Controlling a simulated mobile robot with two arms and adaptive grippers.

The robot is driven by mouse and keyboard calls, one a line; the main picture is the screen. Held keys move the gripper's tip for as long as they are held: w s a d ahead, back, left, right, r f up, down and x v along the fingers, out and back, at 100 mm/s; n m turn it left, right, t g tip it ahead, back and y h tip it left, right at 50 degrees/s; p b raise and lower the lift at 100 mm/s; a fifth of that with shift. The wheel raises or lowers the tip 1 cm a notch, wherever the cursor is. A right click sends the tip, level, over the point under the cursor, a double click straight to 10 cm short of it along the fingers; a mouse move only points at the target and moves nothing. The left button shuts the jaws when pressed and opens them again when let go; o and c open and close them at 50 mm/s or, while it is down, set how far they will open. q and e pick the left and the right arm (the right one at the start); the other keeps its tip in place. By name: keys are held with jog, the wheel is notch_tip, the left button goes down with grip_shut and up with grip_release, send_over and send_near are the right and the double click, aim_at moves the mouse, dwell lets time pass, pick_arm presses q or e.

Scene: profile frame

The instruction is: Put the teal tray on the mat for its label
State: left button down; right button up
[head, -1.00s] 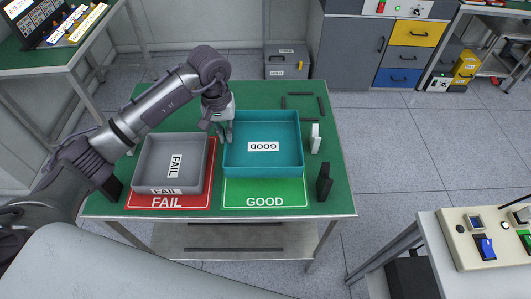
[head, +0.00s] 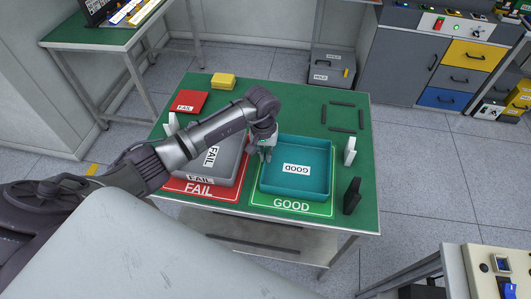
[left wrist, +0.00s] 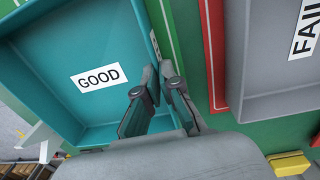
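The teal tray (head: 325,165), with a GOOD label inside, lies over most of the green GOOD mat (head: 318,207). The mat's front strip with its lettering shows in front of the tray. My left gripper (head: 264,152) is at the tray's left wall. In the left wrist view, its fingers (left wrist: 158,98) straddle the wall of the teal tray (left wrist: 60,45), one inside and one outside, and appear closed on it. The contact itself is partly hidden. My right gripper is in neither view.
The grey FAIL tray (head: 225,178) sits close to the left on the red FAIL mat (head: 180,186), partly behind my left arm. A black block (head: 352,196) and a white block (head: 349,151) stand right of the teal tray. A red tray (head: 187,106) and yellow box (head: 223,80) lie at the back left.

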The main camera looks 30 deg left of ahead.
pick_arm(q)
jog(key=shift+f, duration=0.1)
jog(key=c, duration=1.3)
grip_release()
jog(key=shift+r, duration=0.25)
jog(key=shift+a+r+b, duration=0.15)
jog(key=shift+r+b, duration=0.5)
jog(key=shift+r, duration=2.3)
jog(key=shift+a+r+b, duration=0.1)
jog(key=shift+r+b, duration=0.5)
jog(key=shift+r, duration=2.35)
